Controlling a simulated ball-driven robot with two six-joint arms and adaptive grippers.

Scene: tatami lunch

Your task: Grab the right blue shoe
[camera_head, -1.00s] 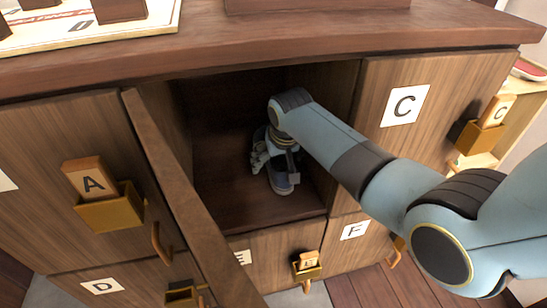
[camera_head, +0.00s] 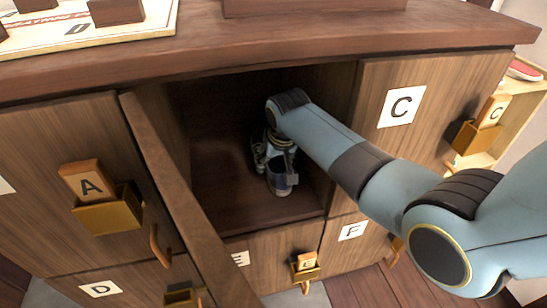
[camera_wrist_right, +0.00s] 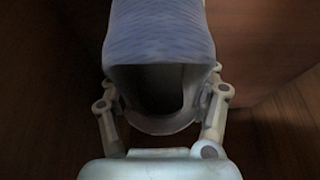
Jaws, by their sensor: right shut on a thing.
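My right arm reaches into the open compartment (camera_head: 235,190) of the wooden cabinet. My right gripper (camera_head: 272,158) is inside it, shut on a blue shoe (camera_head: 283,182). In the right wrist view the blue shoe (camera_wrist_right: 160,32) fills the space between the two fingers, with its dark opening facing my palm. The fingers lie against both of its sides. In the head view my wrist and gripper hide part of the shoe. I cannot see a second shoe clearly. My left gripper is not in view.
The compartment's open door (camera_head: 185,200) stands on the left, with the A door (camera_head: 50,190) beyond it. The C door (camera_head: 425,130) is shut on the right. The cabinet top (camera_head: 270,45) overhangs the opening. The compartment's front floor is clear.

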